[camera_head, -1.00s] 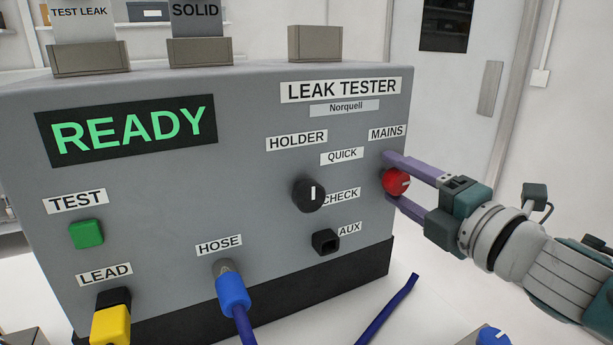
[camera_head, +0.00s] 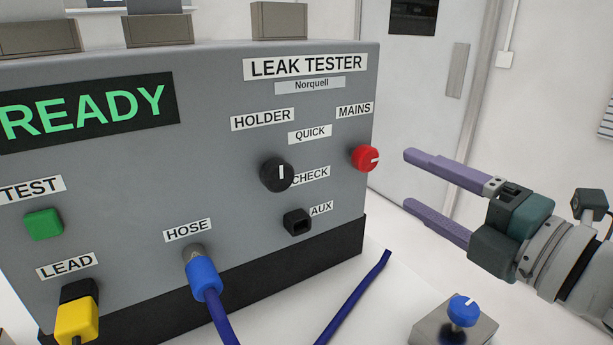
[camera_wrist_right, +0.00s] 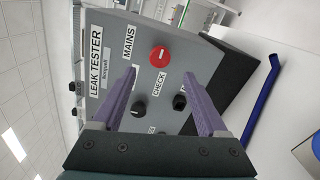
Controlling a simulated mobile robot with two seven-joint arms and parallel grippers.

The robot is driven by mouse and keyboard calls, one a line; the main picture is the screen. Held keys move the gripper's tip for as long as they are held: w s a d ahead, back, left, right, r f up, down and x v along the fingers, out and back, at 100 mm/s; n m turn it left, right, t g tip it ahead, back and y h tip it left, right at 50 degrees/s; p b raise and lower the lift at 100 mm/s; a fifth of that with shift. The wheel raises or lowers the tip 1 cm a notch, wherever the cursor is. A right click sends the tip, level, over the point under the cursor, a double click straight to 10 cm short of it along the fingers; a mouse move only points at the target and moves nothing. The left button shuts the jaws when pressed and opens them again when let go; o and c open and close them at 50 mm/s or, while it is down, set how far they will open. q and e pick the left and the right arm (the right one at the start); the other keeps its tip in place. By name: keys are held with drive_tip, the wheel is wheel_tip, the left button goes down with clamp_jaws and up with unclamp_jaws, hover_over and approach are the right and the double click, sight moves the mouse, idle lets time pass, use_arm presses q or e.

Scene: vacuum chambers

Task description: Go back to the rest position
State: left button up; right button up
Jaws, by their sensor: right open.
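My right gripper (camera_head: 408,178) is open and empty, to the right of the leak tester (camera_head: 225,200) and apart from it. Its two purple fingers point left toward the panel. The red MAINS knob (camera_head: 365,158) sits on the panel's right side, clear of the fingers, with its white mark pointing right. In the right wrist view the red knob (camera_wrist_right: 160,54) shows ahead, between the lines of the fingers (camera_wrist_right: 158,90). The tester's screen (camera_head: 88,112) reads READY in green. My left gripper is not in view.
The black selector knob (camera_head: 275,174), green TEST button (camera_head: 44,224), blue hose plug (camera_head: 203,275) and yellow lead plug (camera_head: 77,318) are on the panel. A blue hose end (camera_head: 362,290) and a box with a blue knob (camera_head: 450,325) lie on the white table at right.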

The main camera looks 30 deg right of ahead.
drive_tip(key=shift+s, duration=0.3)
drive_tip(key=s+a+f+m+g+p, duration=0.2)
drive_tip(key=s+a+f+m+g, duration=0.1)
drive_tip(key=s+a+m+g, duration=0.5)
drive_tip(key=s+a+f+m+g+p, duration=0.25)
drive_tip(key=s+m+g, duration=0.35)
drive_tip(key=s+m, duration=0.45)
wheel_tip(320, 180, up, 38)
drive_tip(key=w+h+p, duration=0.1)
drive_tip(key=p, duration=3.7)
drive_tip(key=shift+a+f+m, duration=0.15)
drive_tip(key=shift+a+m, duration=0.05)
drive_tip(key=shift+m, duration=0.15)
